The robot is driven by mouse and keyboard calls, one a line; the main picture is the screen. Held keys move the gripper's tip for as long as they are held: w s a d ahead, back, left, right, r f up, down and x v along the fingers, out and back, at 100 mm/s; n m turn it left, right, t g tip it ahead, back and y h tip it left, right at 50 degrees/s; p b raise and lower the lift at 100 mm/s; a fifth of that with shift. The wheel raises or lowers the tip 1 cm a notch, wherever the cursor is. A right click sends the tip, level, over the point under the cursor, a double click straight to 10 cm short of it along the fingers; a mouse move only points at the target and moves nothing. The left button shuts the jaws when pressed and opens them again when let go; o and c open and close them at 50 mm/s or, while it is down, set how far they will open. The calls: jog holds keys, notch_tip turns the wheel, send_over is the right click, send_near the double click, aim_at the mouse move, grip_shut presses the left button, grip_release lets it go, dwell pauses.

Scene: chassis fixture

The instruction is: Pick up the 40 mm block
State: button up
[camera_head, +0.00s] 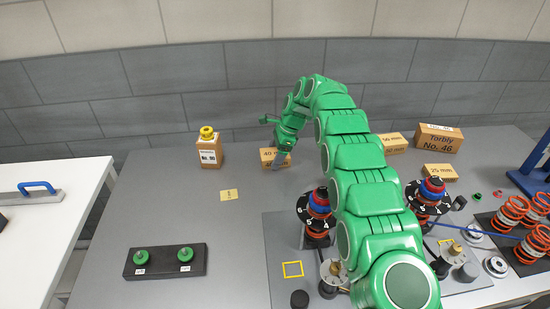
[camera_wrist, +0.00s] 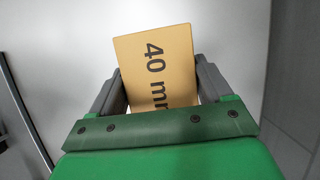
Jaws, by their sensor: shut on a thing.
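The 40 mm block (camera_head: 268,158) is a tan box with black lettering, toward the back of the grey table in the head view. My gripper (camera_head: 281,160) reaches down to it at the end of my green arm. In the wrist view the block (camera_wrist: 155,68) sits between the two grey fingers of my gripper (camera_wrist: 158,85), its "40 mm" label facing the camera. The fingers are shut on its sides. Part of the block is hidden behind the gripper. I cannot tell whether it touches the table.
A box with a yellow top (camera_head: 209,150) stands left of the block. A 50 mm block (camera_head: 394,143), a 25 mm block (camera_head: 439,172) and the Torbly No. 46 box (camera_head: 437,138) stand right. A dark tray (camera_head: 160,262) lies front left.

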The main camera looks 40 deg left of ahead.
aim_at(272, 153)
jog(key=shift+r, duration=0.1)
jog(key=shift+c, duration=0.4)
jog(key=shift+r, duration=1.5)
jog(key=shift+s+d+r, duration=0.3)
jog(key=shift+r, duration=0.2)
jog(key=shift+s+d+r, duration=0.25)
jog(key=shift+d+r, duration=0.05)
jog(key=shift+r, duration=0.2)
jog(key=s+d+r, duration=0.8)
jog(key=d, duration=0.1)
